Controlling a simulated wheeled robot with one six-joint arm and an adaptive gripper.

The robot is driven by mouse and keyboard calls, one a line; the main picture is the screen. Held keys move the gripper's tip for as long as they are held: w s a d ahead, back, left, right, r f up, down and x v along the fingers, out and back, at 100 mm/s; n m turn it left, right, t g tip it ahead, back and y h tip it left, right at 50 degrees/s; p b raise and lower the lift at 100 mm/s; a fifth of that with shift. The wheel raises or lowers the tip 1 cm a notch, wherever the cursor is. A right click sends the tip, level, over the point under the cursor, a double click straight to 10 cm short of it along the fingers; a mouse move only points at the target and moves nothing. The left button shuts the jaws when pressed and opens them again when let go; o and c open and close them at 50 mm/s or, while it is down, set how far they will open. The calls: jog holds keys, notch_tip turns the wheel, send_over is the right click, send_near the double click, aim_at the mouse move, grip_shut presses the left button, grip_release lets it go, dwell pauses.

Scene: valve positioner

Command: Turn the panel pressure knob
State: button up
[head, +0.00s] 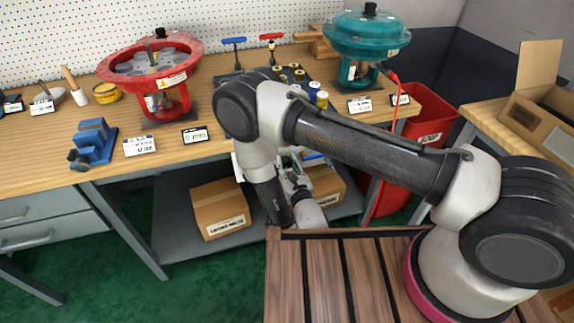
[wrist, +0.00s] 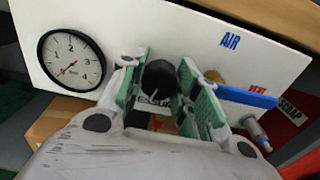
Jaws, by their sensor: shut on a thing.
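The black pressure knob (wrist: 160,80) stands on a white panel (wrist: 205,45) in the wrist view. My gripper (wrist: 166,88) has its green-padded fingers on either side of the knob and is shut on it. A pale mark shows on the knob. A round gauge (wrist: 71,60) sits at the panel's left; its needle points to the lower left, below the 1. In the head view my gripper (head: 298,188) is low at the bench's front edge, partly behind my arm. The knob is hidden there.
A blue lever handle (wrist: 245,97) lies close right of my fingers, near a red VENT label. On the bench (head: 60,150) stand a red valve actuator (head: 180,78), a teal one (head: 362,45) and a blue vise (head: 94,140). A cardboard box (head: 219,208) sits on the lower shelf.

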aim_at(287, 161)
jog(key=shift+f, duration=0.15)
jog(key=o, duration=1)
notch_tip(287, 161, up, 10)
jog(key=shift+r, duration=0.1)
